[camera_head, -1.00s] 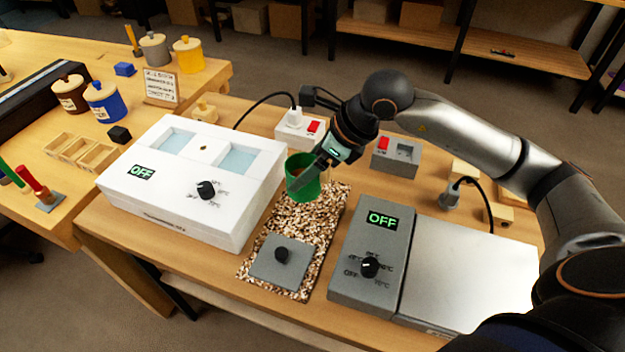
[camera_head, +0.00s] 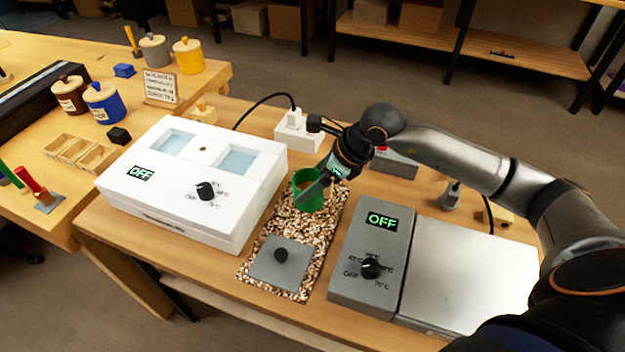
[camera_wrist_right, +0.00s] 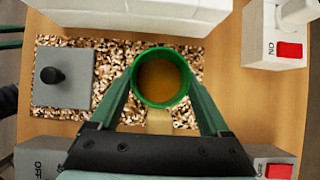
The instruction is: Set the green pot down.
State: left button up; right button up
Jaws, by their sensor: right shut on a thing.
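The green pot (camera_head: 309,196) is upright over the back part of the speckled mat (camera_head: 318,227), between the white bath unit and the grey hotplate. Its brownish contents show in the right wrist view (camera_wrist_right: 160,80). My right gripper (camera_head: 318,190) is shut on the green pot, with one finger on each side of it in the wrist view. Whether the pot's base touches the mat is hard to tell. My left gripper is not in view.
A grey lid with a black knob (camera_head: 280,262) lies on the mat's front part. The white bath unit (camera_head: 190,215) stands left, the grey hotplate (camera_head: 365,262) right; both read OFF. A white switch box (camera_head: 298,132) and a grey one (camera_head: 395,162) stand behind.

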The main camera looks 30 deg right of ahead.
jog(key=o, duration=1.3)
jog(key=shift+c, duration=0.2)
jog(key=shift+r+p, duration=0.2)
jog(key=shift+p, duration=0.1)
jog(key=v, duration=1.2)
